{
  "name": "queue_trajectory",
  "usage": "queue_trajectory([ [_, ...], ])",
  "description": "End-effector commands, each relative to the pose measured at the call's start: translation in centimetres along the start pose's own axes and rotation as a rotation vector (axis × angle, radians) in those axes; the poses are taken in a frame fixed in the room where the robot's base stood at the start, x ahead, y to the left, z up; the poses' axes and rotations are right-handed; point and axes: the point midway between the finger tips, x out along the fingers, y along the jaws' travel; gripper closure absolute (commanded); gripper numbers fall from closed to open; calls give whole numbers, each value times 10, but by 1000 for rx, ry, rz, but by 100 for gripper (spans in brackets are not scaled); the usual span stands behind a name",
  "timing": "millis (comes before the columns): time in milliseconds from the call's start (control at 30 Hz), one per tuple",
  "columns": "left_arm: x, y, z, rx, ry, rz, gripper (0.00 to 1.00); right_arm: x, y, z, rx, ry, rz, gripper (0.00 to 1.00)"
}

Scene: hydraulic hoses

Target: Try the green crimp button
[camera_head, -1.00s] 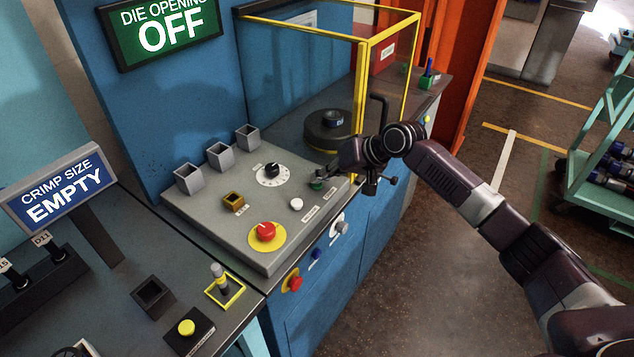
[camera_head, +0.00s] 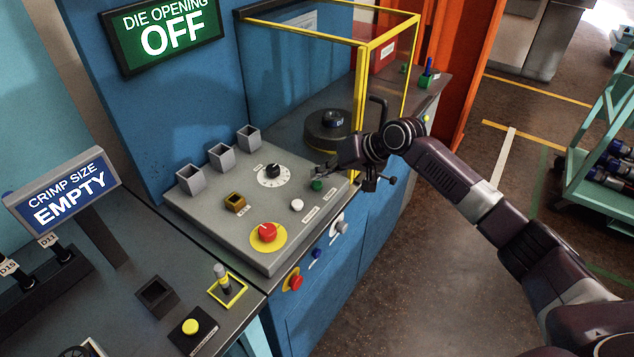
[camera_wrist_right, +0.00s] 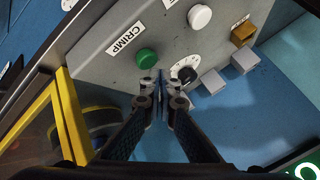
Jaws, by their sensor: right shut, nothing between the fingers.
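The green crimp button (camera_head: 317,184) sits near the right end of the sloped grey control panel (camera_head: 225,222). In the right wrist view the green button (camera_wrist_right: 146,58) stands beside a white label reading CRIMP. My right gripper (camera_head: 323,171) is shut and empty, just above and behind the button in the head view. In the wrist view its closed fingertips (camera_wrist_right: 160,84) are a little below and right of the button, apart from it in the picture. The sign (camera_head: 164,30) reads DIE OPENING OFF. My left gripper is not in view.
A white button (camera_head: 297,204), a black dial (camera_head: 272,170) and a red knob on yellow (camera_head: 267,233) share the panel. A yellow-framed guard (camera_head: 362,95) rises close beside my right wrist. A sign (camera_head: 65,190) reads CRIMP SIZE EMPTY. Open floor lies to the right.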

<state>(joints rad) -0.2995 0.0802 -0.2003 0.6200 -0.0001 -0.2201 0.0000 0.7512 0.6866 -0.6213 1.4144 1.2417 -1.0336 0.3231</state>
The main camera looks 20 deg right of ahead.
Motion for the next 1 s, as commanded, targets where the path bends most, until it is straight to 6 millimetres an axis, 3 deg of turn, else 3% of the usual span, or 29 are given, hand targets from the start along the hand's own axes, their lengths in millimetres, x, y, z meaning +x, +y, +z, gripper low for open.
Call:
queue_trajectory([
  [533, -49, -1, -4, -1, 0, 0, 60, -34, -25, -25, 0, 1, 0, 100],
  [1000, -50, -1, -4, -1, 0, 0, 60, -35, -26, -26, 0, 1, 0, 100],
])
